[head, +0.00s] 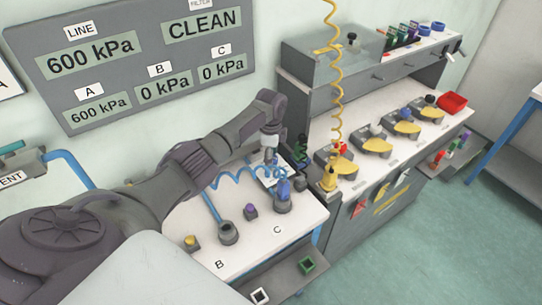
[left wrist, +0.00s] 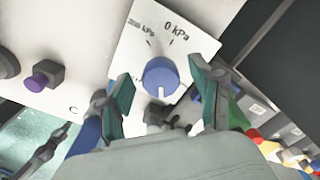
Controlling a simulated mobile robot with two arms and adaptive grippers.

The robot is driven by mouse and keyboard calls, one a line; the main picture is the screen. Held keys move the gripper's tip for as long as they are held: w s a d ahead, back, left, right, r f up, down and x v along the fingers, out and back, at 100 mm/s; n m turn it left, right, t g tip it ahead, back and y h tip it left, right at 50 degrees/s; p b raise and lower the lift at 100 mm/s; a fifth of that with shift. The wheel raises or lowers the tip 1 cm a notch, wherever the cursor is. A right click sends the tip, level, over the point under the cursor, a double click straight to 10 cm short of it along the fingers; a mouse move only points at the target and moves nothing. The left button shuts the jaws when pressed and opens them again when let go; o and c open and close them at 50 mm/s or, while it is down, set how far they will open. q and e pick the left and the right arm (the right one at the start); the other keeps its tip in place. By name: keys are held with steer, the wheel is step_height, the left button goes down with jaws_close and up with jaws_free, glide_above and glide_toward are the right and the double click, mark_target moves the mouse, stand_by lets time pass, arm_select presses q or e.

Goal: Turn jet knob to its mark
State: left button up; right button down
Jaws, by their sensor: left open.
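The jet knob appears as a round blue knob (left wrist: 160,77) on a white dial plate (left wrist: 185,42) in the left wrist view. The plate carries two dark tick marks, one labelled 0 kPa and one with a larger, blurred kPa value. A pale line on the knob's rim lies on the side away from both labels. My left gripper (left wrist: 162,88) is open, with one teal-padded finger on each side of the knob; contact cannot be told. My right gripper is not in view.
The white bench (head: 254,232) holds a blue-topped fitting (head: 283,189) by C, a purple button (head: 250,211) and a grey socket (head: 228,234). A yellow coiled hose (head: 337,90) hangs right of my arm. The wall panel (head: 130,62) reads C 0 kPa.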

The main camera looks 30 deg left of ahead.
arm_select(q)
steer(key=shift+r, duration=0.1)
step_height(320, 180, up, 12)
stand_by(0.4)
stand_by(0.5)
